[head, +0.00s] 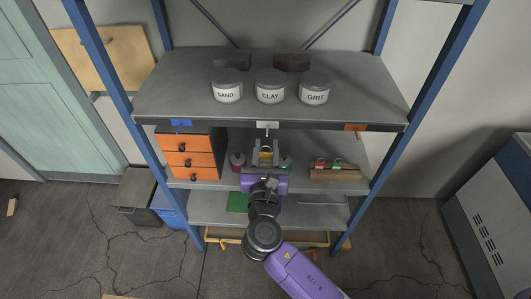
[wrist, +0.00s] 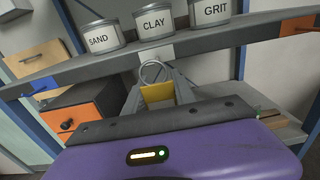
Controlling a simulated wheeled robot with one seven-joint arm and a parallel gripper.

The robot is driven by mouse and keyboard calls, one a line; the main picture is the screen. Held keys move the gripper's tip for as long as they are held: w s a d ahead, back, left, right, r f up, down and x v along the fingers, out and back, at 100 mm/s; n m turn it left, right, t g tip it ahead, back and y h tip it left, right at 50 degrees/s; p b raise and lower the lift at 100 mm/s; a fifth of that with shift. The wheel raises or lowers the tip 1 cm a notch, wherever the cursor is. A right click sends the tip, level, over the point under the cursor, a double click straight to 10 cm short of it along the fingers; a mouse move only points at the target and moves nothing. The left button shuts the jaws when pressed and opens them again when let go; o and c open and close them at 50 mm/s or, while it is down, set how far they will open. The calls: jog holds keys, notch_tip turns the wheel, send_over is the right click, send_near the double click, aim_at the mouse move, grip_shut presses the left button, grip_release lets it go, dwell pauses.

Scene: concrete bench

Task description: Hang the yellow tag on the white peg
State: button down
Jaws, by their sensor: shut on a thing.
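The yellow tag (wrist: 157,93) is held between the grey fingers of my gripper (wrist: 160,82), with its metal ring standing up above it. In the head view my gripper (head: 266,158) is in front of the shelving, and a little of the yellow tag (head: 266,149) shows between the fingers. The white peg (head: 266,125) is on the front edge of the top shelf, just beyond the fingertips. In the wrist view the ring is close below that edge and looks apart from the peg, though the gap in depth is hard to judge.
A blue peg (head: 181,122) and an orange peg (head: 355,127) are along the same edge. Jars labelled SAND (head: 227,90), CLAY (head: 270,91) and GRIT (head: 314,92) stand above. Orange drawers (head: 189,158) are left of my gripper; a wooden rack (head: 335,173) is right.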

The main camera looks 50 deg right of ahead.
jog(key=f+b+x, duration=0.1)
jog(key=x, duration=0.6)
dwell(0.8)
jog(key=shift+d+f, duration=0.1)
jog(key=shift+f, duration=0.05)
dwell(0.4)
jog(key=c, duration=0.9)
grip_release()
jog(key=shift+c, duration=0.2)
jog(key=b+v, duration=0.2)
jog(key=v, duration=0.6)
